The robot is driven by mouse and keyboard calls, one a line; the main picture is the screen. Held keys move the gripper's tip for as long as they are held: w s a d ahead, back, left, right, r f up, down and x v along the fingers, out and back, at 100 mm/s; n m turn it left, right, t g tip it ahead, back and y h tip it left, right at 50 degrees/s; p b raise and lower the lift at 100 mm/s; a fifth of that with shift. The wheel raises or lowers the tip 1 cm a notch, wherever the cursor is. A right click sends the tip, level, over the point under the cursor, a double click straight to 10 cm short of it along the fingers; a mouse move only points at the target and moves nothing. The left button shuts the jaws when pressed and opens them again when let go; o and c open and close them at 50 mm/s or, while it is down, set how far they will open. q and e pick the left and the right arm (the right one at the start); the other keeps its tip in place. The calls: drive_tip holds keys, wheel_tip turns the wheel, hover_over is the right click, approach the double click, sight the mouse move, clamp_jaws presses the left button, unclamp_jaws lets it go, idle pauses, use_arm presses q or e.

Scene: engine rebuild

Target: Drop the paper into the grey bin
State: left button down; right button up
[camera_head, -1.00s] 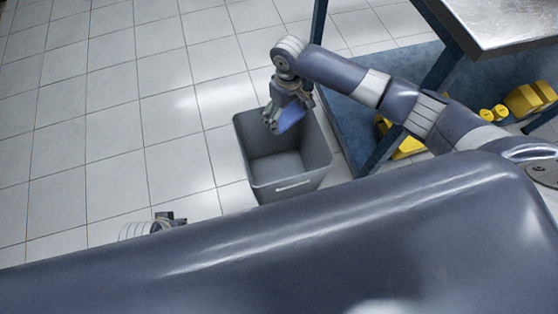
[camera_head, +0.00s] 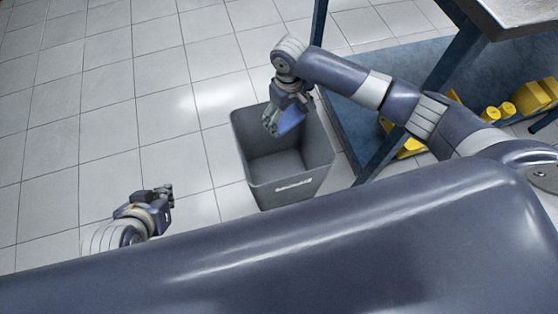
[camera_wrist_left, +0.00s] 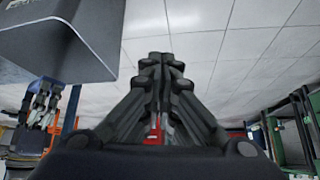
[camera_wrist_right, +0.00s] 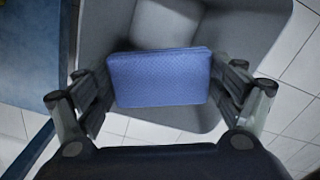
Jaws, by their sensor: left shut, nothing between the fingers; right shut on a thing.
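The paper is a folded blue piece (camera_head: 292,121) with a dimpled surface, clear in the right wrist view (camera_wrist_right: 160,78). My right gripper (camera_head: 279,121) is shut on it, with a finger at each end. It holds the paper over the opening of the grey bin (camera_head: 262,190). In the right wrist view the bin's grey inside (camera_wrist_right: 240,32) lies beyond the paper. My left gripper (camera_head: 167,193) is shut and empty, left of the bin and apart from it. The left wrist view shows its closed fingers (camera_wrist_left: 160,65) and the bin (camera_wrist_left: 60,45) at the upper left.
A blue-framed table (camera_head: 455,55) with a metal top stands at the right, its blue lower shelf (camera_head: 350,120) close beside the bin. Yellow parts (camera_head: 535,96) lie on that shelf. The tiled floor (camera_head: 110,100) left of the bin is clear.

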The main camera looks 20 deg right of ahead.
use_arm(q)
drive_tip(key=shift+w+d+r+t+h+b, duration=0.15)
drive_tip(key=shift+w+d+r+t+b, duration=0.15)
drive_tip(key=shift+w, duration=0.4)
drive_tip(key=shift+w+d+r+t+h+b, duration=0.1)
drive_tip(key=shift+w+d+r+t+h, duration=0.1)
drive_tip(key=shift+w+t, duration=0.35)
use_arm(e)
drive_tip(key=shift+f, duration=0.45)
use_arm(q)
drive_tip(key=shift+w, duration=0.15)
use_arm(e)
drive_tip(key=o, duration=0.9)
drive_tip(key=shift+c, duration=0.2)
wheel_tip(320, 180, up, 12)
drive_tip(key=shift+a+f, duration=0.1)
